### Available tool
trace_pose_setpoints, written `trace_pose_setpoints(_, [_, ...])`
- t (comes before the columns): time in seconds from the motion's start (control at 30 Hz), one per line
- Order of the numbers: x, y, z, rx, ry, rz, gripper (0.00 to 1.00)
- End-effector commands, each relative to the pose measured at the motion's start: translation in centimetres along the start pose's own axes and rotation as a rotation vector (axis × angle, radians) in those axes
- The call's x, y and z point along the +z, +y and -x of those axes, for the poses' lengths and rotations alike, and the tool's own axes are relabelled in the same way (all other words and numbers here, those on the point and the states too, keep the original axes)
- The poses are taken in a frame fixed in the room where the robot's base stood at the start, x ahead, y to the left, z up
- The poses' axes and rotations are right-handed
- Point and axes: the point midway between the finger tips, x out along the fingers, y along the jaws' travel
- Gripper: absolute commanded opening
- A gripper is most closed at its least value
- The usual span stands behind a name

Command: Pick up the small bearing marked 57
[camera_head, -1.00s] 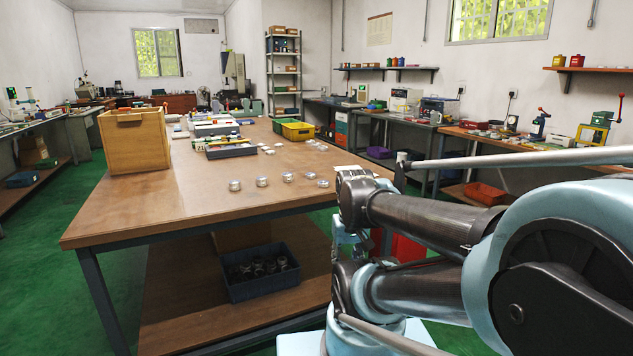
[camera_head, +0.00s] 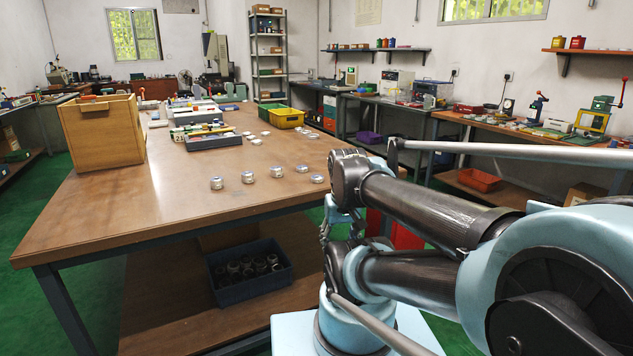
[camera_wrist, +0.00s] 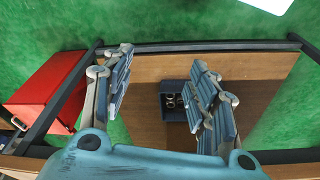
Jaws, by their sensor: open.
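Several small silver bearing rings stand on the brown table (camera_head: 130,205) in the head view. The nearest group has a front left ring (camera_head: 217,183), a ring beside it (camera_head: 247,177), two farther right (camera_head: 276,171) (camera_head: 302,168) and one at the right (camera_head: 317,178). More flat rings lie farther back (camera_head: 257,142). Their markings are too small to read, so I cannot tell which is 57. My gripper (camera_wrist: 160,58) is open and empty in the wrist view, fingers spread wide, with no bearing between them.
A wooden box (camera_head: 103,135) stands at the table's left. A grey parts tray (camera_head: 214,142) and a yellow bin (camera_head: 286,118) are farther back. A blue crate (camera_head: 250,285) of dark rings sits on the lower shelf. A red cabinet (camera_wrist: 45,95) is beside the table.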

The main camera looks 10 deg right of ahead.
Motion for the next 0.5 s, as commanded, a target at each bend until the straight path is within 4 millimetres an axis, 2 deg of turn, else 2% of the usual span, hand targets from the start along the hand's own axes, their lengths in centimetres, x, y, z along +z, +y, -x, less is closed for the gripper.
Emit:
trace_pose_setpoints(0.17, [-2.5, 0.1, 2.5, -0.008, -0.017, -0.093, 0.62])
trace_pose_setpoints(0.5, [-11.9, 0.3, 9.5, -0.025, -0.084, -0.447, 0.62])
